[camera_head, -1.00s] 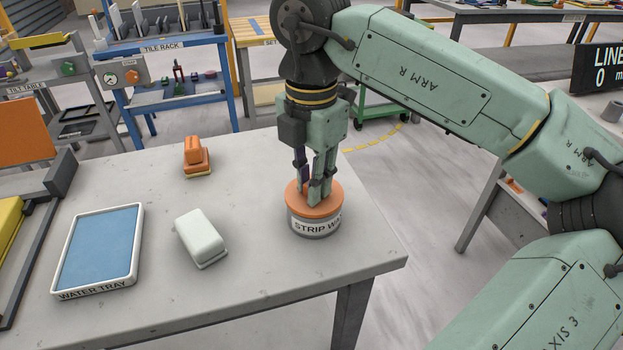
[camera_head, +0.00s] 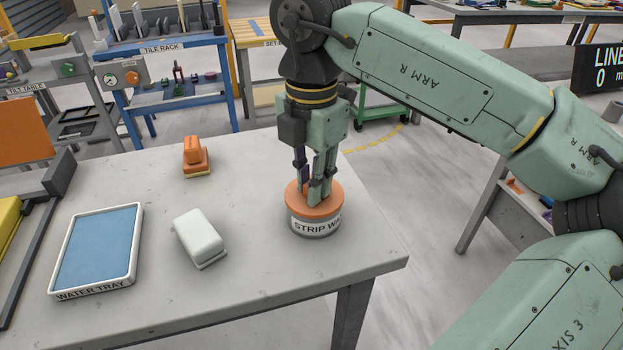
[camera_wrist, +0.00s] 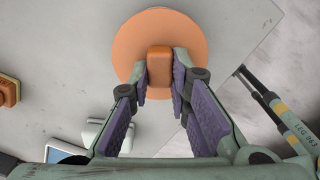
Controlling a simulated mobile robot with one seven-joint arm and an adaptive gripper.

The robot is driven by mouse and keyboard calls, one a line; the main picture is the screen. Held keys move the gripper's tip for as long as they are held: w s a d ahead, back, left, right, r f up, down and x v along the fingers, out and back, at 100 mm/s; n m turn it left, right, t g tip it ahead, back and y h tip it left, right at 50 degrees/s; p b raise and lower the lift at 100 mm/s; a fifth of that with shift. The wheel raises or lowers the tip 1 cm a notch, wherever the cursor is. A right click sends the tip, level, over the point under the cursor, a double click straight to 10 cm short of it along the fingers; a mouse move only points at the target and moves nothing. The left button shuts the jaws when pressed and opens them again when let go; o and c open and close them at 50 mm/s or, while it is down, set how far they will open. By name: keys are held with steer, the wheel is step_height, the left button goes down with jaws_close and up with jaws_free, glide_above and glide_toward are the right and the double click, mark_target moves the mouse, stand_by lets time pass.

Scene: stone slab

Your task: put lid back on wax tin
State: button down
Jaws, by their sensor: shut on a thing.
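The wax tin (camera_head: 314,226) is a short grey cylinder with a "STRIP WA…" label, standing upright on the slab near its right edge. Its orange lid (camera_head: 328,209) lies level on top of the tin, and I see no clear gap between them. My gripper (camera_head: 313,190) points straight down over the lid. In the wrist view, my gripper (camera_wrist: 160,85) has its purple pads closed on both sides of the lid's raised orange knob (camera_wrist: 159,65). The round lid (camera_wrist: 190,32) hides the tin below it there.
On the grey slab (camera_head: 260,270), a white block (camera_head: 199,236) lies left of the tin. An orange-handled tool (camera_head: 195,157) is farther back. A blue water tray (camera_head: 97,248) is at the left. The slab's right edge is close to the tin.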

steer(key=c, duration=1.4)
jaws_free()
steer(key=shift+o, duration=0.5)
steer(key=o, duration=0.4)
steer(key=shift+c, duration=0.2)
steer(key=shift+r+p, duration=2.2)
steer(key=shift+r, duration=1.25)
steer(key=shift+c, duration=0.3)
